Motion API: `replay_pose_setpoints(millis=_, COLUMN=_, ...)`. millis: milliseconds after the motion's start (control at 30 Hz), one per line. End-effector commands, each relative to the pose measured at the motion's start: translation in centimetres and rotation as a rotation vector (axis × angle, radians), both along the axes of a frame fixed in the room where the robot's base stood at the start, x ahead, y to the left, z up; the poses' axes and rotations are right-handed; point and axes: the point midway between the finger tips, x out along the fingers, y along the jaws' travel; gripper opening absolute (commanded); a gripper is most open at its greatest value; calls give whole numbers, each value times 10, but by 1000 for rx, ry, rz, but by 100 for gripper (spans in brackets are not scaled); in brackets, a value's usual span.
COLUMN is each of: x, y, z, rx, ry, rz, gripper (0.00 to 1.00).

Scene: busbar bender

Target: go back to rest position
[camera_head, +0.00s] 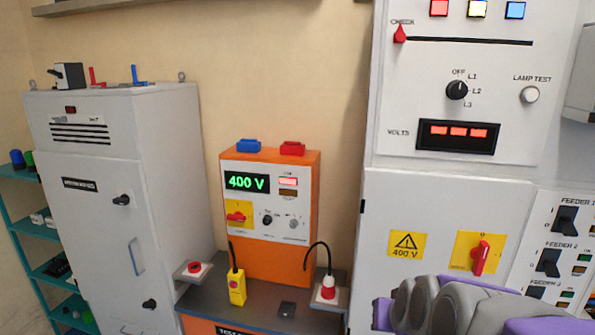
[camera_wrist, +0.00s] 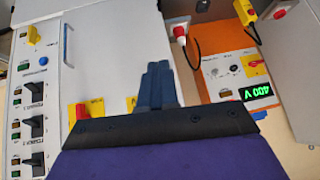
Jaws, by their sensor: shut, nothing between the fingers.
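My gripper (camera_wrist: 158,72) shows in the wrist view as dark fingers pressed together above a black and purple mount, with nothing between them. The wrist picture is turned about upside down. The fingers appear in front of the grey-white cabinet, and whether they touch it cannot be told. In the head view my grey and purple arm reaches in at the lower right, in front of the cabinet (camera_head: 440,200), just below its red rotary switch (camera_head: 480,257). The fingertips cannot be made out there.
An orange tester (camera_head: 265,262) reading 400 V stands on a dark bench (camera_head: 215,309) with a yellow plug (camera_head: 237,288) and a red-white plug (camera_head: 328,288). A grey cabinet (camera_head: 95,240) and teal shelf (camera_head: 35,231) stand left. Feeder switches (camera_head: 565,220) are at right.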

Motion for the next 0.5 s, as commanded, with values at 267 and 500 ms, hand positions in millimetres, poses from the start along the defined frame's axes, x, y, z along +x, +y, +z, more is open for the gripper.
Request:
replay_pose_setpoints(millis=267, x=-160, y=37, z=-99, rx=-1, ry=481, rz=122, gripper=0)
replay_pose_setpoints(millis=500, x=-258, y=36, z=-130, rx=-34, ry=764, rz=156, gripper=0)
